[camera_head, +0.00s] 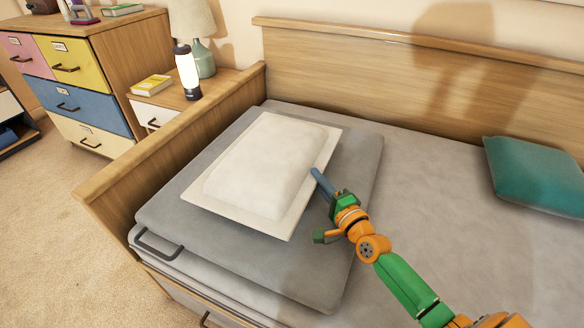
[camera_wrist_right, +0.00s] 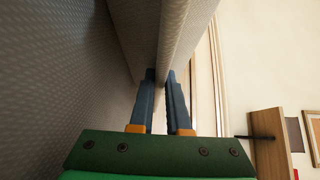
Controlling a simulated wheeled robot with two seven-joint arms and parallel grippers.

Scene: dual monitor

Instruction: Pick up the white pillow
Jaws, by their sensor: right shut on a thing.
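The white pillow (camera_head: 268,165) lies flat on the grey folded bedding at the left end of the bed, its wide flat border around a raised middle. My right gripper (camera_head: 316,178) reaches in from the lower right, its fingers at the pillow's right border. In the right wrist view my right gripper (camera_wrist_right: 163,82) has its two dark fingers close together, shut on the pillow's edge. Pale woven fabric fills the left and top of that view. The exact grip depth is hidden. My left gripper is not in view.
The grey bedding (camera_head: 340,235) lies under the pillow. A teal pillow (camera_head: 537,175) sits at the right. The wooden headboard (camera_head: 400,75) and side panel (camera_head: 165,165) border the bed. A nightstand (camera_head: 172,105) holds a lamp, a lantern and a yellow book.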

